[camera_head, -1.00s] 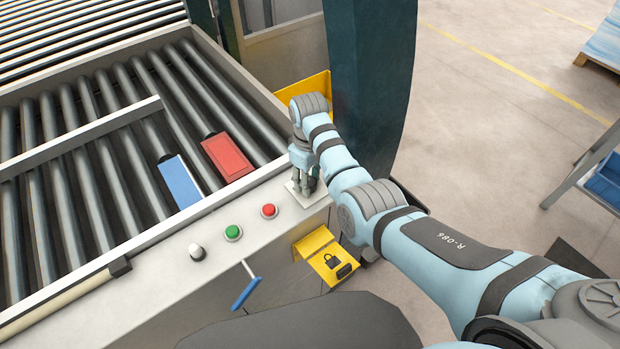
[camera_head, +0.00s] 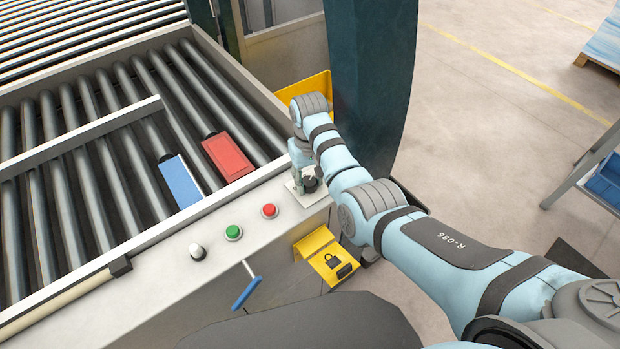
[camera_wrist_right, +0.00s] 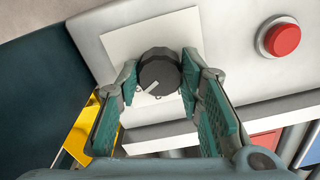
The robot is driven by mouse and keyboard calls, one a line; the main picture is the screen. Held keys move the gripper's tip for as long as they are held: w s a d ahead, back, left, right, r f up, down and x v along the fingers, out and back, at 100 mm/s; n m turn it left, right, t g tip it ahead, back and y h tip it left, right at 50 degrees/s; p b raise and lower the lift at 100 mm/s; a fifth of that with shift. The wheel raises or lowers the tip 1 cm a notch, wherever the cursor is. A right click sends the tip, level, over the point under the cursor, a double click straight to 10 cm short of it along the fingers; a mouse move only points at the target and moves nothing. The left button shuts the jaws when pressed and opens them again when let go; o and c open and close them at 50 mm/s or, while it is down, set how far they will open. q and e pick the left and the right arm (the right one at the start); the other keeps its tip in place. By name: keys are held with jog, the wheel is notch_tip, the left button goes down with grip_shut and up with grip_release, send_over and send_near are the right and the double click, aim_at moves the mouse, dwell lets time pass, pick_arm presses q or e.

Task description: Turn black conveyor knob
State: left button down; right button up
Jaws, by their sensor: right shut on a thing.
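The black knob (camera_head: 311,184) sits on a pale square plate (camera_head: 297,190) at the right end of the conveyor's front panel. In the right wrist view, the knob (camera_wrist_right: 158,70) is round and faceted, with a white pointer mark angled toward the lower left. My right gripper (camera_wrist_right: 160,74) reaches down over it with one finger on each side, shut on the knob. In the head view, the right gripper (camera_head: 306,176) is partly hidden by its own wrist. My left gripper is not in view.
Red and blue blocks (camera_head: 228,157) (camera_head: 180,182) lie on the rollers.

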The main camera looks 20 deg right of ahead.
aim_at(309, 180)
jog(key=o, duration=1.2)
jog(key=shift+w+f, duration=0.1)
jog(key=shift+w, duration=0.05)
jog(key=shift+c, duration=0.2)
notch_tip(309, 180, up, 8)
jog(key=shift+f, duration=0.25)
